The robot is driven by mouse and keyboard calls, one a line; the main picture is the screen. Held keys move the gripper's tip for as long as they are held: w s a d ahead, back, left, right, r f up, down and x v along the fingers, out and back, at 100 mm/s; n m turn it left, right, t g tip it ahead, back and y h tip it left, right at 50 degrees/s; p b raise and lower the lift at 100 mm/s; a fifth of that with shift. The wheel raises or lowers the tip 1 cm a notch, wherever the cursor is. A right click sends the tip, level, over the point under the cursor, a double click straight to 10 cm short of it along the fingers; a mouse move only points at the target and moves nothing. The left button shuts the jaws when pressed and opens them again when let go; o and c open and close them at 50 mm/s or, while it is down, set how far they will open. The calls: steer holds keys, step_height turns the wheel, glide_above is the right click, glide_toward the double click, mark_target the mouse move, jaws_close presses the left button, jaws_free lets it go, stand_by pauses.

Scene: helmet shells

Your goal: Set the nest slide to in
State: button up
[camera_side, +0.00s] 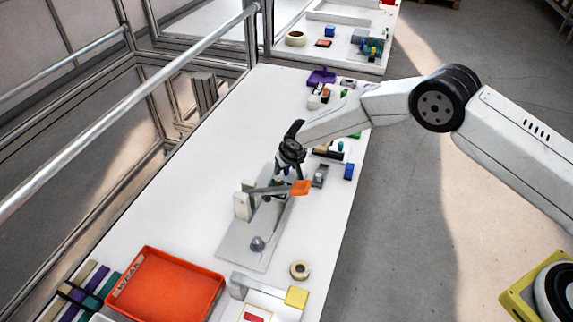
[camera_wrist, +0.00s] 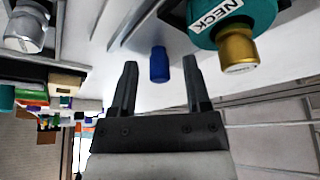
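My gripper (camera_wrist: 160,64) is open in the wrist view, its two dark fingers apart. A small blue knob (camera_wrist: 159,65) shows between the fingertips, with a gap on both sides; I cannot tell its depth. A teal part labelled NECK (camera_wrist: 208,27) with a brass knob (camera_wrist: 238,50) is to the right of the fingers. In the side view, my gripper (camera_side: 283,171) is low over the far end of a grey fixture plate (camera_side: 236,236), beside a bar with an orange end (camera_side: 300,187). No part is labelled as the nest slide; its position cannot be told.
A grey upright block (camera_side: 243,204) and a round grey knob (camera_side: 257,243) stand on the plate. The white tabletop left of the plate is clear.

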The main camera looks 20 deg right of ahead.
jaws_close()
stand_by(1.3)
